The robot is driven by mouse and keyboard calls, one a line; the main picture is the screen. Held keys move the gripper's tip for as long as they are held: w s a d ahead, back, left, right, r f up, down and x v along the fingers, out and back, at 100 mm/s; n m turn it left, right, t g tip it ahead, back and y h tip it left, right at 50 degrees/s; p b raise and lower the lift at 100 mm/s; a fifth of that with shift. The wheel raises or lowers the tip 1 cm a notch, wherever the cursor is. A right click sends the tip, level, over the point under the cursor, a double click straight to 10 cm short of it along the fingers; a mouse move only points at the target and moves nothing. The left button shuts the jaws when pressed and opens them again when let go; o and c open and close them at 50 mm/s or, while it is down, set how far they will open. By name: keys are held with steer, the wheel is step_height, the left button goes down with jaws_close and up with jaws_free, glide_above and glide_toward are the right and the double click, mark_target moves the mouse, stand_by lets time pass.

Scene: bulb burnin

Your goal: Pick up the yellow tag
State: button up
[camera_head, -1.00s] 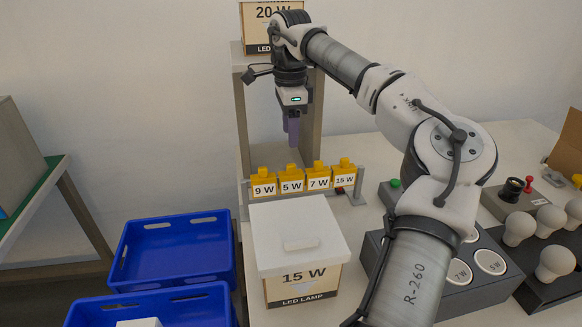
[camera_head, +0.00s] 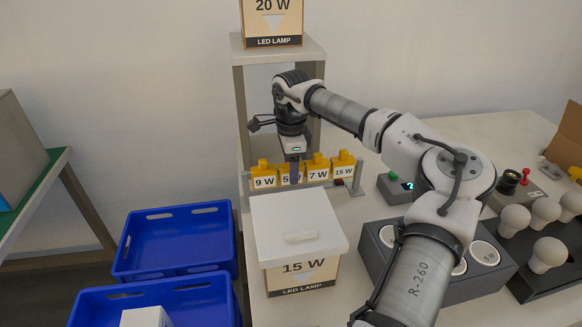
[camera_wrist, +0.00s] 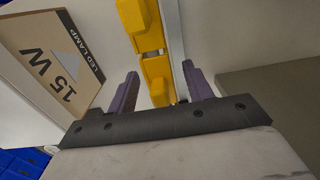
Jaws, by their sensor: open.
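Several yellow tags hang in a row on a grey rack (camera_head: 357,187): 9 W (camera_head: 264,181), 5 W (camera_head: 286,182), 7 W (camera_head: 318,172) and 15 W (camera_head: 344,168). My gripper (camera_head: 295,174) points down at the 5 W tag and hides part of its label. In the wrist view, my gripper (camera_wrist: 160,92) is open, with purple fingers on either side of a yellow tag (camera_wrist: 157,78) and the rack's bar (camera_wrist: 176,50). More yellow tags show beyond. I cannot tell whether a finger touches the tag.
A white-lidded 15 W lamp box (camera_head: 300,245) stands in front of the rack. A shelf (camera_head: 280,50) behind bears a 20 W box (camera_head: 271,24). Blue crates (camera_head: 175,240) are at left. A grey socket block (camera_head: 455,270), a green-button box (camera_head: 394,188) and several bulbs (camera_head: 548,254) are at right.

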steer(key=shift+f, duration=0.55)
steer(key=c, duration=1.1)
steer(key=shift+o, duration=0.2)
steer(key=shift+r, duration=0.1)
